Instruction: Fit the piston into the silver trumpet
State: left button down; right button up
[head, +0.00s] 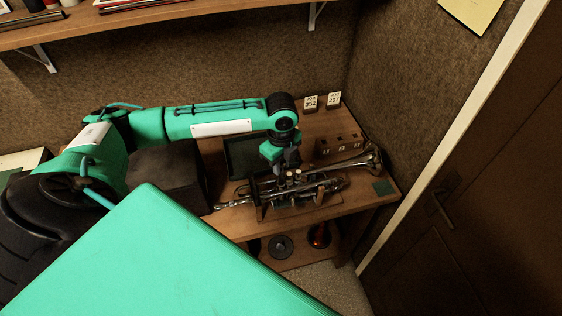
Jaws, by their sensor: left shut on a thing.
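The silver trumpet (325,186) lies across the wooden bench, its bell to the right and its mouthpiece end to the left. My left gripper (284,163) points down directly over the trumpet's valve section. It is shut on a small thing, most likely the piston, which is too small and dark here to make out. I cannot tell whether that thing is above the valve casing or partly inside it. Small pale valve tops show just below and right of the gripper. My right gripper is not in view.
The wooden bench (240,221) also holds a small wooden block with numbered slots (338,145), a dark green tray (245,158) and two job cards (334,99) at the back. A green pad (383,188) lies at right. A shelf (130,18) hangs above; a door (470,190) stands right.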

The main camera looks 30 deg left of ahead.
pick_arm(q)
jog(key=shift+f+b, duration=0.35)
jog(key=shift+f, duration=0.85)
jog(key=c, duration=1.1)
grip_release()
jog(key=shift+c, duration=0.2)
jog(key=shift+r, duration=0.25)
notch_tip(320, 180, up, 12)
jog(key=b, duration=0.4)
jog(key=shift+r, duration=0.25)
jog(key=shift+r+b, duration=0.3)
jog(key=shift+r, duration=0.1)
